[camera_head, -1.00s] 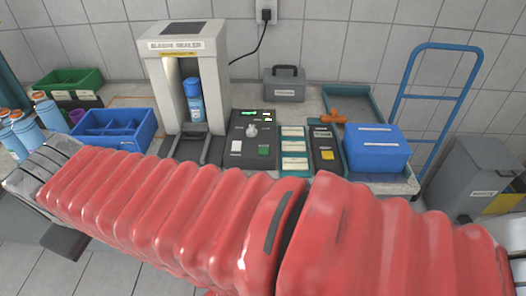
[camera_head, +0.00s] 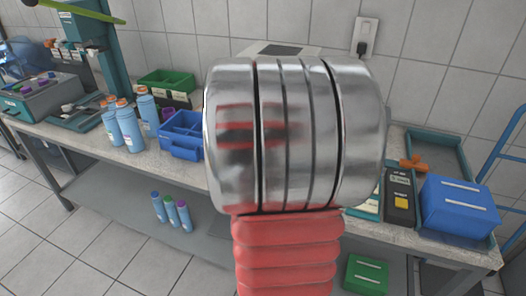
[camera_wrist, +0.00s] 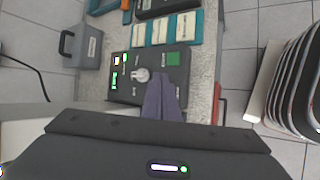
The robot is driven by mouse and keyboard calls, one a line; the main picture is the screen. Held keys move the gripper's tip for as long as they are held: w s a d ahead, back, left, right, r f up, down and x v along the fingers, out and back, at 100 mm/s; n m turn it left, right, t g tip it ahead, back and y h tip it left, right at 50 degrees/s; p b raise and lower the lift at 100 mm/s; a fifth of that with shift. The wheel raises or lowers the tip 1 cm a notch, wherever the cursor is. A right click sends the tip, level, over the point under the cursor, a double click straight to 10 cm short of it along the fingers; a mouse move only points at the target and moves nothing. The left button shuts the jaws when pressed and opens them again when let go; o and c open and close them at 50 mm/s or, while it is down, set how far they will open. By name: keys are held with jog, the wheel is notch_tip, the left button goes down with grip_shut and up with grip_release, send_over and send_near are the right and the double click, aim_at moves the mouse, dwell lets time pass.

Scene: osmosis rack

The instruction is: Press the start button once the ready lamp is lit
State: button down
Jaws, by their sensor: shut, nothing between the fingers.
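A dark control panel (camera_wrist: 122,92) lies below my wrist, seen rotated in the wrist view. The labels are too small to read, so I cannot tell which lamp is the ready lamp. My gripper (camera_wrist: 160,80) is shut and empty, its purple-grey fingers over the panel beside the knob and green button. They hide part of the panel; contact cannot be told. My arm hides the panel in the head view.
A row of cards (camera_wrist: 172,29) lies beside the panel. A grey case (camera_wrist: 82,45) stands near the wall. On the bench are a blue box (camera_head: 458,207), a dark unit with a yellow button (camera_head: 400,202), a blue divided tray (camera_head: 183,150) and several blue bottles (camera_head: 130,130).

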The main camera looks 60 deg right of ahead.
jog(key=s+d+f+g, duration=0.1)
jog(key=s+d, duration=0.5)
jog(key=shift+f+g, duration=0.2)
jog(key=shift+g, duration=0.2)
jog(key=shift+a+f, duration=0.1)
jog(key=shift+f, duration=4.3)
jog(key=shift+f, duration=0.2)
jog(key=shift+f, duration=0.2)
jog(key=shift+f, duration=0.35)
jog(key=shift+r, duration=0.8)
